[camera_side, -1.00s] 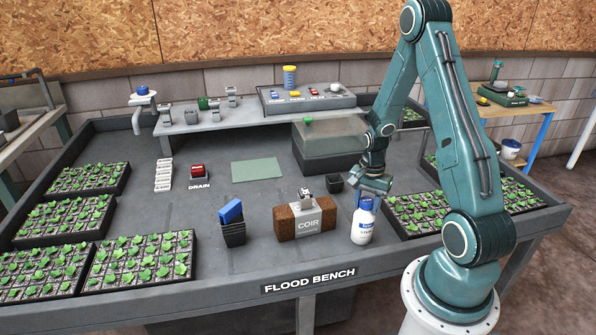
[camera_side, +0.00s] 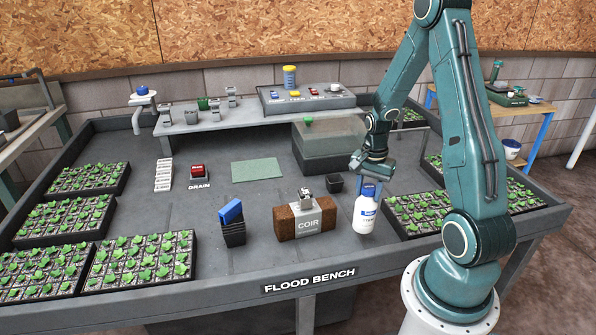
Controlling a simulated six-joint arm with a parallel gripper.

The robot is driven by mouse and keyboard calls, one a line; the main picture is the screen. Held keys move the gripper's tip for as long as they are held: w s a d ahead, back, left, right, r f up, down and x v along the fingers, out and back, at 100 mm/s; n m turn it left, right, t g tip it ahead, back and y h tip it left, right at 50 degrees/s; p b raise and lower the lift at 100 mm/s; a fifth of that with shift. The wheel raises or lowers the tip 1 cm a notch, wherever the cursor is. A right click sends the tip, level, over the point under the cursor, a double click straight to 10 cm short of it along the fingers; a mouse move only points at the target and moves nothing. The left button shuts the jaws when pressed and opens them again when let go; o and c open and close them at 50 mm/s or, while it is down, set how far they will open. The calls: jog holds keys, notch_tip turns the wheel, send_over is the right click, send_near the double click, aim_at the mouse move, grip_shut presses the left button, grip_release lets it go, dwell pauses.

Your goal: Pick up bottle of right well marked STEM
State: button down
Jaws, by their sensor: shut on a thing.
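A white bottle (camera_side: 365,215) with a blue cap and a blue-and-white label is at the front right of the bench, right of the coir block. The print on its label is too small to read. My gripper (camera_side: 371,186) is shut on the bottle at its cap, from above. The bottle is upright and appears a little above the bench top. No well marked STEM can be made out.
A brown block labelled COIR (camera_side: 307,219) stands just left of the bottle. A seedling tray (camera_side: 409,214) lies close on the right. Open bench lies left of centre.

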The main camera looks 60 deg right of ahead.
notch_tip(320, 180, up, 15)
jog(key=shift+r, duration=0.15)
dwell(0.4)
dwell(0.5)
